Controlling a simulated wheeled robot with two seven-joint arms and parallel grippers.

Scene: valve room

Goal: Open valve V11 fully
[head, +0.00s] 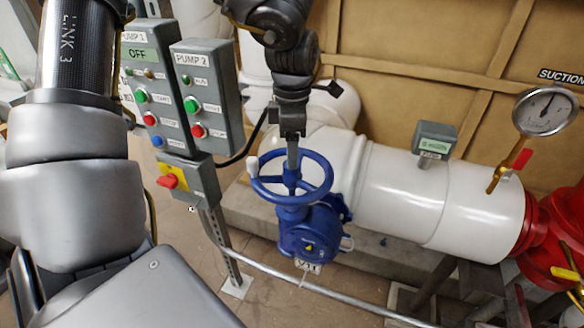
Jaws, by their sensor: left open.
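A blue handwheel (318,196) sits on a blue gearbox valve body (308,240) beside the white pipe. A small tag (307,266) under it seems to read V11, partly blurred. A pale knob (253,163) stands on the left of the wheel rim. My left gripper (292,162) points down from above, open, with its fingertips overlapping the wheel's far rim and reaching toward the hub. I cannot tell whether they touch the wheel. The view is nearly edge-on to the jaws, so their gap is hard to see. My right gripper is not in view.
Pump control boxes (208,95) and a red-yellow switch (172,180) stand close left of the wheel. A thick white pipe (400,190) runs right, with a digital meter (434,140) and a suction gauge (545,110). A metal rail (335,292) passes below the valve.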

